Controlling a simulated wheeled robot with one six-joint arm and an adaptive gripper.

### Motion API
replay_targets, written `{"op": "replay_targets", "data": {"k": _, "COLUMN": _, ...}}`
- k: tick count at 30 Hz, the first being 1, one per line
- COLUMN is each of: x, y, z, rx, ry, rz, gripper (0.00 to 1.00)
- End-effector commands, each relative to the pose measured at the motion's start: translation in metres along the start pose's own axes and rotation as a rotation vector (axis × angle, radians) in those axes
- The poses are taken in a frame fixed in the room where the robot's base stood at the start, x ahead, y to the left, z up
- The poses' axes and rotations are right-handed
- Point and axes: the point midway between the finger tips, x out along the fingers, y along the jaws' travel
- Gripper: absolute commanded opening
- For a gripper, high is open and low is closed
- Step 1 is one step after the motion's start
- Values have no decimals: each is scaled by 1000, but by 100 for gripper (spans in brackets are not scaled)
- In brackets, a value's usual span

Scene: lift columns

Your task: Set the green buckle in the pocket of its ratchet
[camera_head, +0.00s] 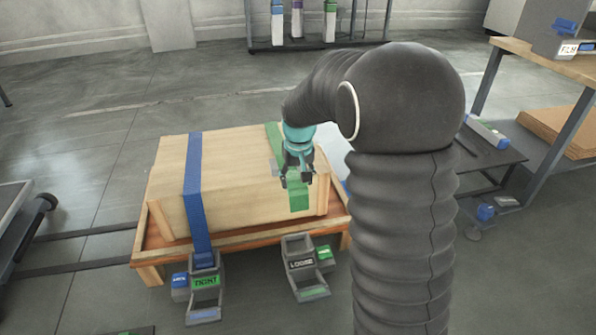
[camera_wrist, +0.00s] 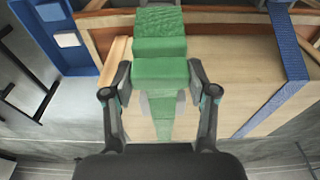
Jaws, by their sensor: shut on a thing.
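The green buckle (camera_head: 299,197) is held by my gripper (camera_head: 296,178) above the front right edge of the wooden crate. In the wrist view the green buckle (camera_wrist: 160,45) sits between the two fingers of my gripper (camera_wrist: 160,88), with a green strap trailing below it. The green strap (camera_head: 273,136) runs over the crate top behind the gripper. An open grey ratchet (camera_head: 297,247) with a "LOOSE" label and a green tag (camera_head: 324,253) stands low in front of the pallet, below the buckle and apart from it.
A blue strap (camera_head: 193,175) crosses the wooden crate (camera_head: 166,180) on its wooden pallet (camera_head: 148,257). It runs down to a second ratchet (camera_head: 205,284) labelled "TIGHT" with a blue tag (camera_head: 180,281). A workbench (camera_head: 528,55) stands at right. The floor at left is mostly clear.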

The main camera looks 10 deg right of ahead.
Motion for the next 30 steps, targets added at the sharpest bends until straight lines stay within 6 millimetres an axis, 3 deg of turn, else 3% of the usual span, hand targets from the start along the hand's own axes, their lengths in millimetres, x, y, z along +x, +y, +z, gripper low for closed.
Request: {"op": "replay_targets", "data": {"k": 30, "x": 129, "y": 0, "z": 20, "rx": 0, "ry": -2, "rz": 0, "gripper": 10}}
